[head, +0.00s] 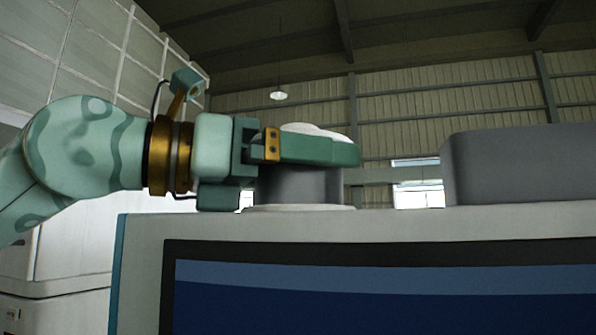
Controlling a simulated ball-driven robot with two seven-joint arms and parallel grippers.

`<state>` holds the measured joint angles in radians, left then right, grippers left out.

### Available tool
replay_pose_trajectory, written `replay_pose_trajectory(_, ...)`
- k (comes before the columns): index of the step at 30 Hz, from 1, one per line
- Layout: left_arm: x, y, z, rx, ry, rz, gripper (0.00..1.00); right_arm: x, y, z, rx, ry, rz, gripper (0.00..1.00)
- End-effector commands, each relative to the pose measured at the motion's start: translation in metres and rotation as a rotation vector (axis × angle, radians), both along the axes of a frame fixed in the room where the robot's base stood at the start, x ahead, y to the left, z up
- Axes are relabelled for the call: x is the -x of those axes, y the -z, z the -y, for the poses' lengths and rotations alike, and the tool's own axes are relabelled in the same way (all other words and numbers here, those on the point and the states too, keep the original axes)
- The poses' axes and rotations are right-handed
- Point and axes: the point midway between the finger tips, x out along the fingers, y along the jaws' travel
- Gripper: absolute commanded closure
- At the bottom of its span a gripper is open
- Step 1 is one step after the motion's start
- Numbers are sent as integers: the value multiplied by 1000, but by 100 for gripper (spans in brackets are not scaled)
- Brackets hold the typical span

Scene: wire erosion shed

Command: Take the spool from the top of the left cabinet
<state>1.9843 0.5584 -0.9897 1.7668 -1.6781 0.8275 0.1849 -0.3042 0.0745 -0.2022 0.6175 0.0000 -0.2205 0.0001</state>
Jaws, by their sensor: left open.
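The spool (300,188) stands upright on top of the cabinet (380,225). It has a grey barrel, a pale lower flange and a pale top. My left gripper (318,150) reaches in level from the left at the spool's upper part. Its jaws are open. One green finger crosses in front of the spool and hides part of it. The other finger is hidden, so I cannot tell whether it lies behind the spool or whether either finger touches it. My right gripper is not in view.
A grey rounded block (525,165) sits on the cabinet top at the right, with a clear gap between it and the spool. The cabinet's front has a dark-framed blue panel (380,300). White cabinets stand at the left. The space above the spool looks free.

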Motion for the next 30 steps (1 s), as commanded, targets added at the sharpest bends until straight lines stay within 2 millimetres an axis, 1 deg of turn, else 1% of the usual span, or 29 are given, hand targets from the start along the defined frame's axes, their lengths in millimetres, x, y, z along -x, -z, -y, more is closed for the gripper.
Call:
replay_pose_trajectory(2, 0, 0, 0, 0, 0, 0, 0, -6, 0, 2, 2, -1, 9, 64)
replay_pose_trajectory(3, 0, 0, 0, 0, 0, 0, 6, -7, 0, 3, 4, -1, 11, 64)
replay_pose_trajectory(5, 0, 0, 0, 0, 0, 0, 22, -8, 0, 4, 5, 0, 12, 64)
replay_pose_trajectory(6, 0, 0, 0, 0, 0, 0, 33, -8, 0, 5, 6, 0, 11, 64)
replay_pose_trajectory(8, 0, 0, 0, 0, 0, 0, 50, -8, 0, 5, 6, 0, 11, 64)
replay_pose_trajectory(9, 0, 0, 0, 0, 0, 0, 61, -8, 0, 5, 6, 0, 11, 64)
replay_pose_trajectory(11, 0, 0, -1, 0, 0, 0, 78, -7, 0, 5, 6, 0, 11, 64)
replay_pose_trajectory(12, 1, -2, -1, 5, -1, 5, 79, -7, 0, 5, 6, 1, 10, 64)
replay_pose_trajectory(19, 1, -3, -1, 5, -1, 5, 79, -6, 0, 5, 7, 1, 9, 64)
replay_pose_trajectory(23, 1, -8, -1, 5, -1, 5, 79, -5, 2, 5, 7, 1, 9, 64)
replay_pose_trajectory(26, 1, -17, -1, 6, -1, 7, 79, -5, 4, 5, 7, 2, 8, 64)
replay_pose_trajectory(30, 3, -36, -2, 6, -2, 9, 79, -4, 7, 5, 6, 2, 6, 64)
